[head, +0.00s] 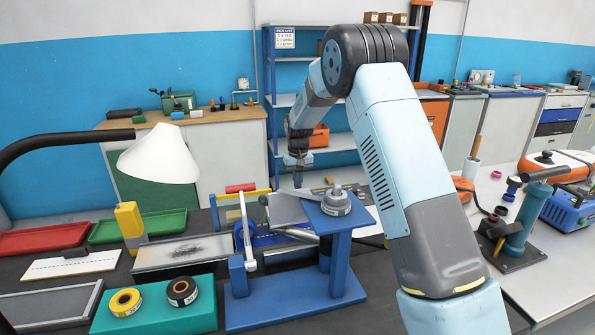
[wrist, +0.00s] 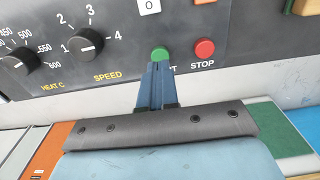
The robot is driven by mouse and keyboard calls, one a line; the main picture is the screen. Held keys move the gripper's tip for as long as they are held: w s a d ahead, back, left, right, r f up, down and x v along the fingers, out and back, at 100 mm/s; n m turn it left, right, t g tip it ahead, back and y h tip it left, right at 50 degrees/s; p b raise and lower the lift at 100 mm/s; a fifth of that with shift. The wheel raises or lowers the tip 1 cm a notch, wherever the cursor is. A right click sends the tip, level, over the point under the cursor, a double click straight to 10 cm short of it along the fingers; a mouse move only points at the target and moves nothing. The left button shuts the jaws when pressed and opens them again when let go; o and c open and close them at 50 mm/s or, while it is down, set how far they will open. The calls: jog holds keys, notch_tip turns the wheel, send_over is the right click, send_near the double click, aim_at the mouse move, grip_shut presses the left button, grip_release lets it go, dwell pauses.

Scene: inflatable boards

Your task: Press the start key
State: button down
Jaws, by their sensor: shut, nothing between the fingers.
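The green start key (wrist: 160,54) is a round button on a dark control panel (wrist: 200,20) in the wrist view. Its label is mostly hidden by my fingers; only a final "T" shows. My gripper (wrist: 158,66) is shut and empty, with its blue fingertips overlapping the lower edge of the green key in the picture. I cannot tell whether they touch it. The red STOP button (wrist: 204,48) is just to the right. In the head view my gripper (head: 298,178) points down behind the blue machine stand, and the key's face is not visible there.
The panel also has a speed knob (wrist: 85,44) and a heat knob (wrist: 20,62) at left. In the head view, a white lamp (head: 160,155), a blue stand (head: 340,240) and a teal block with tape rolls (head: 155,310) crowd the bench around my arm.

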jog(key=shift+f, duration=1.4)
